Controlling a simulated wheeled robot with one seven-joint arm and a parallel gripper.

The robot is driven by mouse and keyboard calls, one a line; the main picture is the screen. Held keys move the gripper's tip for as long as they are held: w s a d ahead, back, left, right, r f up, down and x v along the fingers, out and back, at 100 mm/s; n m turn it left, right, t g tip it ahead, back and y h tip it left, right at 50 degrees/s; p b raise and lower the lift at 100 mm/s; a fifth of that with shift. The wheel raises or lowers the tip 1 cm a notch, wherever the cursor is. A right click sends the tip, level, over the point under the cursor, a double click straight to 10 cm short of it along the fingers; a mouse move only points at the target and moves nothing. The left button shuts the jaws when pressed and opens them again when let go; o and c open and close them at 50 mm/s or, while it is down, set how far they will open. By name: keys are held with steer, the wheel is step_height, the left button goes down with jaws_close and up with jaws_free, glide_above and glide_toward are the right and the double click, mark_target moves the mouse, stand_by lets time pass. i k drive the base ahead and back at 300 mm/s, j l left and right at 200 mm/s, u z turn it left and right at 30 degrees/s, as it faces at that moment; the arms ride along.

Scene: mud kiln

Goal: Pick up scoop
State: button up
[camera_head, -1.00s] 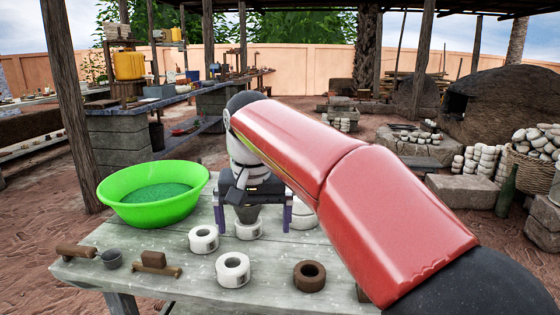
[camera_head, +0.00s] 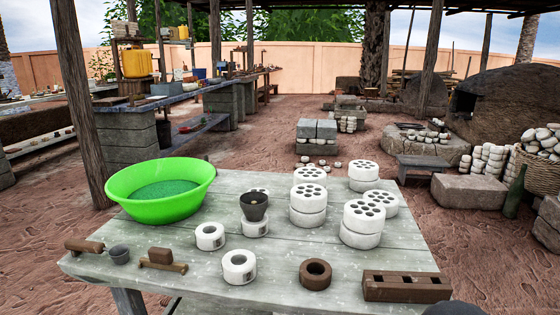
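What looks like the scoop, a small grey cup (camera_head: 119,254) with a brown wooden handle (camera_head: 85,246), lies at the table's front left corner. The handle points left. A dark cone-shaped cup (camera_head: 254,205) stands upright on a white ring (camera_head: 256,229) near the middle of the table. My gripper is out of view, so its opening and anything in it cannot be seen. Only a dark rounded part, probably of my arm, shows at the bottom right edge.
A bright green basin (camera_head: 160,192) stands behind the scoop. A wooden block tool (camera_head: 161,260) lies just right of it. White rings, white perforated cylinders (camera_head: 308,202), a brown ring (camera_head: 315,274) and a brown holed block (camera_head: 406,286) occupy the middle and right.

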mark_target(97, 251)
steer(key=u, duration=1.65)
